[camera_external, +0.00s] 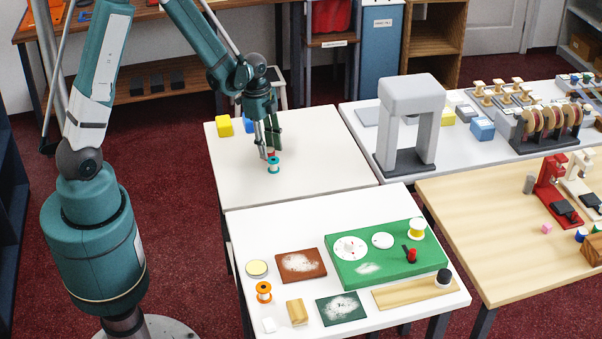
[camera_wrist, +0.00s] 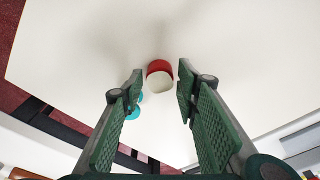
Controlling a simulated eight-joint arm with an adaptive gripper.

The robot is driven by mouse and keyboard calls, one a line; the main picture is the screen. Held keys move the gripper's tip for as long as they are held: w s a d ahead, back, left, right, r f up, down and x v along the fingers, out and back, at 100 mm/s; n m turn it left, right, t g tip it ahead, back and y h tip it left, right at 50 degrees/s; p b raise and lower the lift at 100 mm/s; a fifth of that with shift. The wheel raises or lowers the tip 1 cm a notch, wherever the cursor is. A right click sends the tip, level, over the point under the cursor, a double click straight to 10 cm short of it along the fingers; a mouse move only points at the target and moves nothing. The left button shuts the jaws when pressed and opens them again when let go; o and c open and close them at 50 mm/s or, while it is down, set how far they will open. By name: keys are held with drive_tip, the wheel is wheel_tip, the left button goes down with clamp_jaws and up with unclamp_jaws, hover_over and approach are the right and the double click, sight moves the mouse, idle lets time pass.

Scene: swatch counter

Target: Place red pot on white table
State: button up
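A red pot (camera_wrist: 160,67) with a pale face shows in the wrist view just beyond and between my fingertips, with a gap on each side. In the external view only a bit of red (camera_external: 271,153) shows at my fingertips. My gripper (camera_external: 268,150) is low over the back-left white table (camera_external: 310,165), its fingers pointing down. In the wrist view my gripper (camera_wrist: 161,82) has its two green fingers apart, with nothing pinched. I cannot tell if the pot touches the table.
A teal-and-white spool (camera_external: 273,166) stands close to my fingertips. A grey arch-shaped stand (camera_external: 412,120) is to the right. The front white table (camera_external: 250,225) holds several items.

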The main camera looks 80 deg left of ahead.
sight(269, 151)
drive_tip(key=shift+f, duration=0.35)
idle(0.3)
drive_tip(key=c, duration=0.7)
drive_tip(key=shift+r, duration=0.1)
drive_tip(key=shift+r+p, duration=0.75)
drive_tip(key=shift+r, duration=4.2)
drive_tip(key=shift+w+d, duration=0.1)
drive_tip(key=w+d+n, duration=0.3)
drive_tip(key=w+d, duration=0.3)
drive_tip(key=d, duration=0.2)
drive_tip(key=w+d+f+n, duration=0.1)
drive_tip(key=w+d+n, duration=0.2)
drive_tip(key=w+d, duration=0.4)
drive_tip(key=w+d+f+n+y, duration=0.1)
drive_tip(key=w+d+n, duration=0.2)
drive_tip(key=w+d, duration=0.4)
drive_tip(key=shift+w+d+f+t, duration=0.1)
drive_tip(key=shift+d+f+t, duration=0.05)
drive_tip(key=shift+d, duration=0.4)
drive_tip(key=shift+w+d+f+t, duration=0.1)
drive_tip(key=shift+d+t, duration=0.05)
drive_tip(key=shift+d, duration=0.35)
